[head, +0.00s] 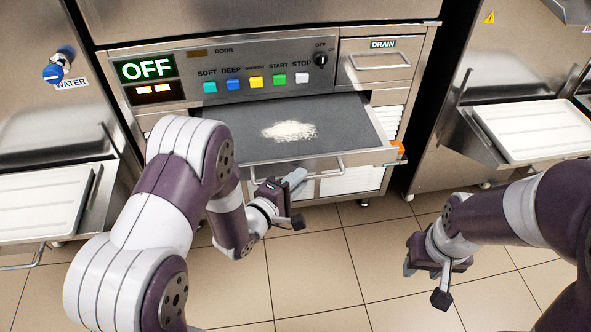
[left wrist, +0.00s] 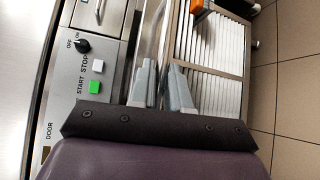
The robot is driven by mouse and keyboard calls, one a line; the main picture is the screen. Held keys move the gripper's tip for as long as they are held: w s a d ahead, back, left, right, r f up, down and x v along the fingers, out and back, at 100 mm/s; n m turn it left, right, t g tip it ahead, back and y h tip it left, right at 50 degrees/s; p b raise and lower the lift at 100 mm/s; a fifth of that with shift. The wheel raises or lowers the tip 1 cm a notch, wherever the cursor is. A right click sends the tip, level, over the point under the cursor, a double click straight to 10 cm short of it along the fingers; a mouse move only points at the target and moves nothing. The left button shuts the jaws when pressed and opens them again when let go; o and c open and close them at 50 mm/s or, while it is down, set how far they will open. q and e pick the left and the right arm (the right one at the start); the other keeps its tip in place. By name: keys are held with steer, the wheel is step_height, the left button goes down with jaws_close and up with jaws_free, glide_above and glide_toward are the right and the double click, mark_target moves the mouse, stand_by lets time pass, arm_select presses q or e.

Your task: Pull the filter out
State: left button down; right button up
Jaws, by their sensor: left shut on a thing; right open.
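The filter (head: 352,128) is a flat dark grey tray with a metal front edge, drawn out of the middle freezer below its button panel. A small heap of white powder (head: 289,131) lies on it. A thin bar handle (head: 326,172) runs along its front. My left gripper (head: 296,180) is shut on this handle; in the left wrist view its two grey fingers (left wrist: 162,88) close around the bar, and the exact contact is partly hidden. My right gripper (head: 425,272) is open and empty, low above the floor at the right, away from the filter.
The freezer panel has an OFF display (head: 147,69), coloured buttons and a knob. A DRAIN drawer (head: 382,61) is at its upper right. An orange part (head: 398,149) sits by the filter's right end. Side freezers carry white trays (head: 530,128). The tiled floor (head: 335,265) in front is clear.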

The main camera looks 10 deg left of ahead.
arm_select(q)
steer(key=shift+s+d, duration=0.2)
steer(key=shift+s, duration=0.25)
steer(key=c, duration=1.2)
jaws_free()
steer(key=shift+d, duration=0.1)
steer(key=shift+o, duration=0.2)
